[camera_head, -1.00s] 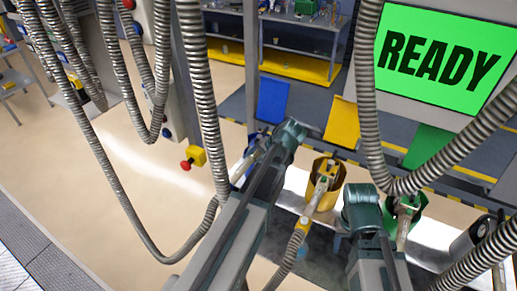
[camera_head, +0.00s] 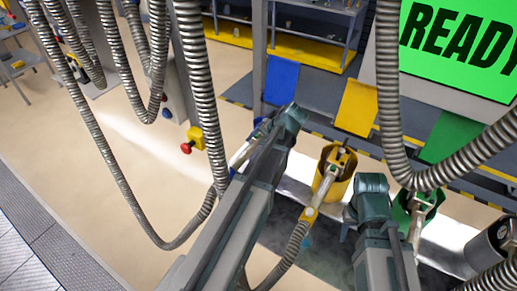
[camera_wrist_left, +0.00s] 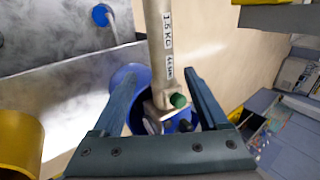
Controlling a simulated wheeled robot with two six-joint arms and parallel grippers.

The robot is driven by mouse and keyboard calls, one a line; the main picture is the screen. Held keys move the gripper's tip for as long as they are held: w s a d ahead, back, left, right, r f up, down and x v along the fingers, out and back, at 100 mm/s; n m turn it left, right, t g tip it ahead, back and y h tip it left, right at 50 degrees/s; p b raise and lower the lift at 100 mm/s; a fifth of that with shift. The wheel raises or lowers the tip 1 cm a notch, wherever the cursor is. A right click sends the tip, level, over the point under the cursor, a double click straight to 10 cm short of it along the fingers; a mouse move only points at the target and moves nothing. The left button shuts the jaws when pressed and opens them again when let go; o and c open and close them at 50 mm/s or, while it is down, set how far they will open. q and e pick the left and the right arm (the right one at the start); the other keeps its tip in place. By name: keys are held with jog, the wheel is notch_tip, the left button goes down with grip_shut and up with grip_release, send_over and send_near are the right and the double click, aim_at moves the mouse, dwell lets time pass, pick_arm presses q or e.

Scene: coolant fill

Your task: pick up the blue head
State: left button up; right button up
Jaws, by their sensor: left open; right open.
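In the head view the tube (camera_head: 240,153) shows left of my left arm, which hides my left fingertips and most of the holder. Of my right arm only the wrist and forearm show; its fingers are hidden.
A yellow holder (camera_head: 325,187) with a hose head and a green holder (camera_head: 401,207) stand to the right. Corrugated hoses (camera_head: 205,100) hang close around the left arm. A yellow-and-red button box (camera_head: 194,139) is at left. A green READY screen (camera_head: 460,45) is upper right.

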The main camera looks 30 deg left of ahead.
aim_at(253, 148)
pick_arm(q)
jog(key=b+x, duration=0.1)
jog(key=x, duration=0.2)
jog(key=shift+d, duration=0.1)
jog(key=b+x, duration=0.4)
jog(key=x, duration=0.1)
jog(key=shift+s+a+f+b, duration=0.1)
jog(key=shift+s+a+b, duration=0.1)
jog(key=shift+a+b, duration=0.15)
pick_arm(e)
notch_tip(253, 148, down, 7)
jog(key=shift+r, duration=0.15)
pick_arm(q)
grip_shut()
dwell(0.6)
